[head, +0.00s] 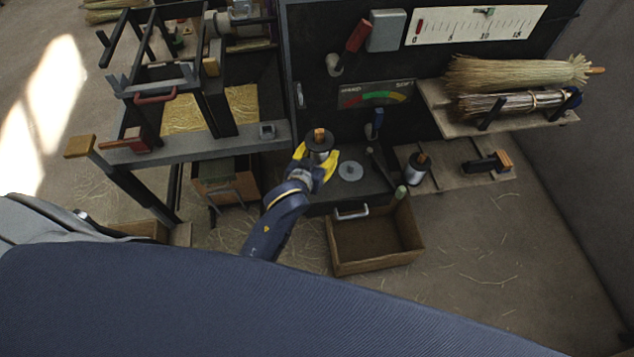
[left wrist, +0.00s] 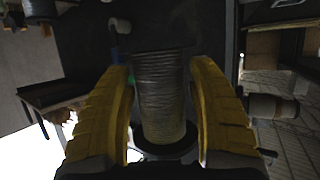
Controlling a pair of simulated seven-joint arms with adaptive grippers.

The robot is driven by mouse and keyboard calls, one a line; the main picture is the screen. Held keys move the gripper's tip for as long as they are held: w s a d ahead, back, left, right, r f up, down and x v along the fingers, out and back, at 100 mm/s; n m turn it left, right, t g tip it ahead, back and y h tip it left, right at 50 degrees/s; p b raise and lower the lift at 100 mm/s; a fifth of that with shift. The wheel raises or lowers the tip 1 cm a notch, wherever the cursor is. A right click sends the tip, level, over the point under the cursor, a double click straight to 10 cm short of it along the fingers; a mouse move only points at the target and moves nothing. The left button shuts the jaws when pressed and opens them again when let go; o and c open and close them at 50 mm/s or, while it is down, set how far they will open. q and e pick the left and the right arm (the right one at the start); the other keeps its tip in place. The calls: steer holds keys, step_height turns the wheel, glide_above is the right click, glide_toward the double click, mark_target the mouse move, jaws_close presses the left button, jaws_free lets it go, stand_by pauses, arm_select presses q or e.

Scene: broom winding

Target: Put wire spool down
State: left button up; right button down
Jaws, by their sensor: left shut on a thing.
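My left gripper (head: 318,168) has yellow fingers and is shut on a wire spool (head: 320,145), which has a dark flange and a wooden core end. The spool is over the left part of the dark bench top; I cannot tell whether it touches the surface. In the left wrist view the spool's wound grey wire (left wrist: 160,95) fills the space between the two yellow fingers (left wrist: 163,110). My right gripper is not in view.
A pale round disc (head: 350,171) lies right of the gripper. A second spool (head: 417,167) stands further right, near a dark wooden-ended tool (head: 487,162). An open, empty wooden drawer (head: 375,242) juts out in front. Broom bundles (head: 515,72) rest on the right shelf.

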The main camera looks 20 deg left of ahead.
arm_select(q)
step_height(320, 180, down, 15)
steer(key=shift+f, duration=0.1)
stand_by(0.6)
steer(key=shift+f, duration=0.1)
steer(key=o, duration=1.5)
steer(key=shift+o, duration=0.2)
